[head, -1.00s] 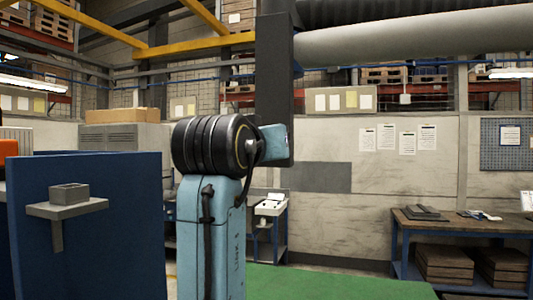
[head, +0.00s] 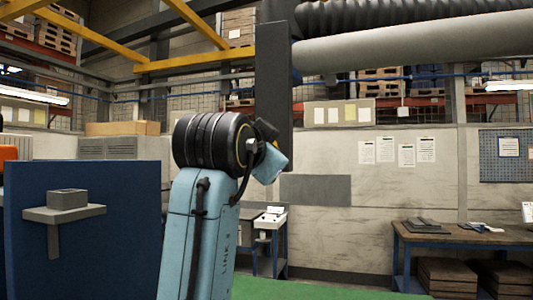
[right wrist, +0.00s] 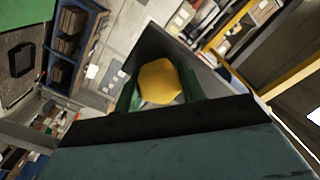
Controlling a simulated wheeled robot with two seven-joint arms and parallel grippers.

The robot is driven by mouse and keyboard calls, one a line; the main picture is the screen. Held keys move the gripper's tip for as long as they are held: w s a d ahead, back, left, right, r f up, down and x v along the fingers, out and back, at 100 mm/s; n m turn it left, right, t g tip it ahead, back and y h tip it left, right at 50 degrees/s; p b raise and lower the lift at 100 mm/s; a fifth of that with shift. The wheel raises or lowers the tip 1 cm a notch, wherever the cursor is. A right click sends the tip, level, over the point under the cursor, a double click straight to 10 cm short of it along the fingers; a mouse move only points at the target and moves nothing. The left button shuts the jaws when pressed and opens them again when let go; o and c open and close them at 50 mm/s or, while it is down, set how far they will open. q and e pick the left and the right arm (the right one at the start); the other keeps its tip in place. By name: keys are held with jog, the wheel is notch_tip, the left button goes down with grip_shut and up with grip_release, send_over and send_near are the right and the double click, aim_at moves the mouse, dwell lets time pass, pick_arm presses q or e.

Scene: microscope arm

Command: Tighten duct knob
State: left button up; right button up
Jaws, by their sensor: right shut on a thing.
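A yellow rounded knob (right wrist: 158,82) sits in the middle of the right wrist view, against a dark grey part. My right gripper (right wrist: 160,94) has its green fingers on both sides of the knob and is shut on it. The gripper's dark band and teal body cover the lower part of this view and hide the knob's lower edge. In the head view a smooth grey duct (head: 420,42) and a dark ribbed hose (head: 400,14) run across the upper right. The knob and both grippers are not visible in the head view.
A dark grey post (head: 272,90) stands mid-view. A blue panel with a small grey shelf (head: 64,212) is at the left. A workbench (head: 470,236) stands at the right by the wall. Yellow beams cross overhead. Green floor shows at the bottom.

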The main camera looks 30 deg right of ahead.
jog(key=shift+m, duration=0.6)
jog(key=o, duration=1)
jog(key=shift+s+a, duration=0.1)
jog(key=b+v, duration=0.3)
jog(key=v, duration=1)
jog(key=shift+s+b, duration=0.1)
jog(key=shift+b, duration=0.25)
